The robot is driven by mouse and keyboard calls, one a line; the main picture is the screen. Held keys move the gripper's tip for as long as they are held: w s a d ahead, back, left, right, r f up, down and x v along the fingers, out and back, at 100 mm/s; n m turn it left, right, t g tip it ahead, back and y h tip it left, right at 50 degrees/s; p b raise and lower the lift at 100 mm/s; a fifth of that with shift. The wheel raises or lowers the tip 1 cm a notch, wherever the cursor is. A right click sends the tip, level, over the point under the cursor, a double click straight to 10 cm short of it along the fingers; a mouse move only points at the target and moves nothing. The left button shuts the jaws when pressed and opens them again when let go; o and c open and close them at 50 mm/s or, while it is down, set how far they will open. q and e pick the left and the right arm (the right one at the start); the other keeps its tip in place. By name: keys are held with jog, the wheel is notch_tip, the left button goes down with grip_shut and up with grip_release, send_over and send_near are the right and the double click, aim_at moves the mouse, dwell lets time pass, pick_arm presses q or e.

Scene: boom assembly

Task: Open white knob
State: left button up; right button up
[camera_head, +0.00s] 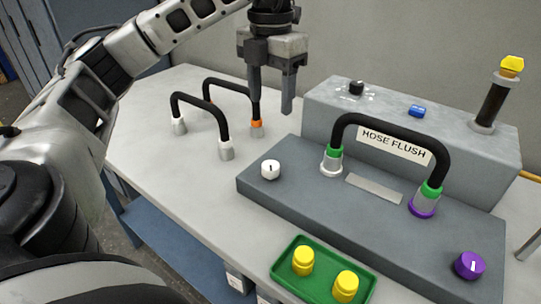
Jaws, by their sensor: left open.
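The white knob (270,169) sits on the left end of the grey panel's lower step (300,185), with a short dark mark on its top. My left gripper (272,105) points down above and behind the knob in the picture, apart from it. Its two fingers are spread and hold nothing. The left finger overlaps the view of a black hose near its orange end. My right gripper is not in view.
A black hose (390,122) with green collars arches over the panel by the HOSE FLUSH label. Two loose black hoses (200,99) stand on the table (165,150). A purple knob (469,265) is at right. A green tray (318,283) holds two yellow caps.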

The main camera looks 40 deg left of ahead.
aim_at(271, 165)
pick_arm(q)
notch_tip(271, 165, down, 16)
jog(key=b, duration=0.3)
jog(key=shift+r, duration=0.2)
jog(key=c, duration=1)
